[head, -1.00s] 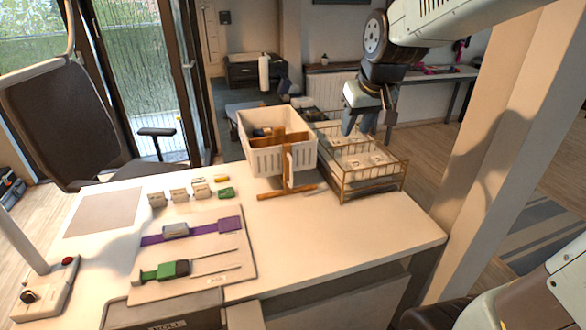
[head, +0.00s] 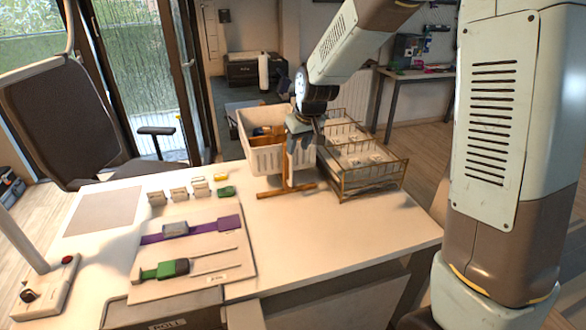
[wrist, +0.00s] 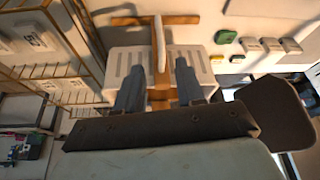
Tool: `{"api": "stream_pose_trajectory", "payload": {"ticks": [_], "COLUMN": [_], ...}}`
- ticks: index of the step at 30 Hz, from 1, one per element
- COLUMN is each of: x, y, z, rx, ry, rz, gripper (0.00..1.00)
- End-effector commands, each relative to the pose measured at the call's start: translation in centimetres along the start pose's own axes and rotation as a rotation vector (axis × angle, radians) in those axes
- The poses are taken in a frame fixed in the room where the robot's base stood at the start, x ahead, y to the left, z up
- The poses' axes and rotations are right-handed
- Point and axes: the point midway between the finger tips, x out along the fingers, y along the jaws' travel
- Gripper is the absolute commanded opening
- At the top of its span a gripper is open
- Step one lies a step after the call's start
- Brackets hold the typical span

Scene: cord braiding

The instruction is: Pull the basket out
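The white slotted basket (head: 262,157) stands at the back of the table, with brown dividers and a dark-blue item inside. A wooden stand (head: 286,192) with an upright post is at its front. My gripper (head: 304,144) is over the basket's right front part and hides that corner. In the wrist view, my gripper (wrist: 158,78) has its fingers apart, with the slotted basket wall (wrist: 120,60) and the wooden post (wrist: 158,42) in line with the gap. I cannot tell whether the fingers touch the basket.
A gold wire rack (head: 372,178) with labelled compartments stands right beside the basket. Small beige blocks (head: 178,194) and a green block (head: 226,191) lie to the left. A board (head: 205,250) with purple and green straps lies in front. The table's right front is clear.

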Motion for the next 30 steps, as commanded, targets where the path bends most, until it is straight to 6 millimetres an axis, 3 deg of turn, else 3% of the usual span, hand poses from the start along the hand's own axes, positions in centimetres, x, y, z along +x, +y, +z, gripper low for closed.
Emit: {"api": "stream_pose_trajectory", "payload": {"ticks": [18, 30], "x": [9.6, 11.8], "y": [-0.1, -0.1], "z": [0.0, 0.0], "rx": [0.000, -0.001], "ry": [-0.002, 0.000], "rz": [-0.001, 0.000], "gripper": [0.38, 0.38]}}
